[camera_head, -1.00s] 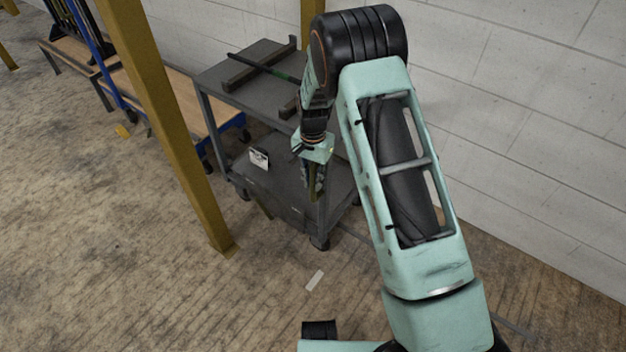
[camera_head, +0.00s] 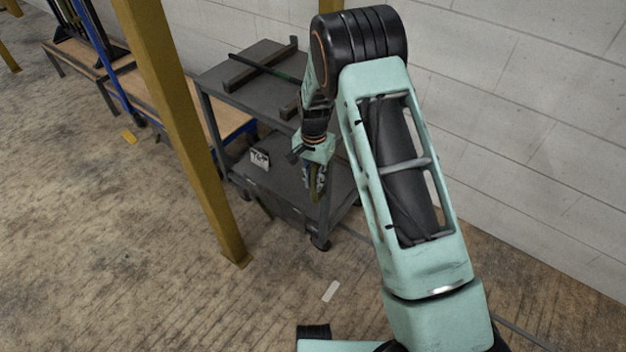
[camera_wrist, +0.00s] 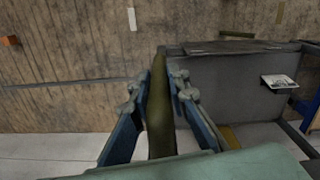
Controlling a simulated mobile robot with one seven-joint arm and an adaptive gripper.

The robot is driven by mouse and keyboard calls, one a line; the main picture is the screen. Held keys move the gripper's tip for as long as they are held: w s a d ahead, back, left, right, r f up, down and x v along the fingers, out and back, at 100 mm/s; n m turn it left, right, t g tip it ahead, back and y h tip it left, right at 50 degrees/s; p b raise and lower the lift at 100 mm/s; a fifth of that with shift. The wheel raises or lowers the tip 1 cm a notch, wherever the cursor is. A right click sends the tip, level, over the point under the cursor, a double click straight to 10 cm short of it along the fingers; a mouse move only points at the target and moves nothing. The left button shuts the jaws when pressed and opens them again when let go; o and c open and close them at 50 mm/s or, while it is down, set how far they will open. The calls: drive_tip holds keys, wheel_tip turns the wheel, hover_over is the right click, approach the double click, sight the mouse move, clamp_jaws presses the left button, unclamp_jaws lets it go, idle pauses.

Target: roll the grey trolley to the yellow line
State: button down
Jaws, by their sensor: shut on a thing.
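The grey trolley (camera_head: 272,180) stands by the wall, with an upper and a lower shelf on dark castors. It also shows in the wrist view (camera_wrist: 230,80). My gripper (camera_head: 317,185) is at its near right corner, below the upper shelf's height. In the wrist view my gripper (camera_wrist: 158,100) has its blue fingers either side of an olive-brown upright bar, which looks like the trolley's corner post, and is shut on it. My arm hides part of the trolley's right side. I cannot make out a yellow line on the floor.
A yellow post (camera_head: 180,130) stands just left of the trolley. A wooden-topped flatbed cart (camera_head: 150,90) is behind that post. The left foreground floor is clear.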

drive_tip(key=shift+w+a+r, duration=0.15)
drive_tip(key=shift+w+a, duration=0.1)
drive_tip(key=shift+a, duration=0.1)
drive_tip(key=c, duration=1.8)
unclamp_jaws()
drive_tip(key=shift+c, duration=0.2)
drive_tip(key=shift+s+d, duration=0.1)
wheel_tip(320, 180, up, 12)
drive_tip(key=shift+f, duration=0.1)
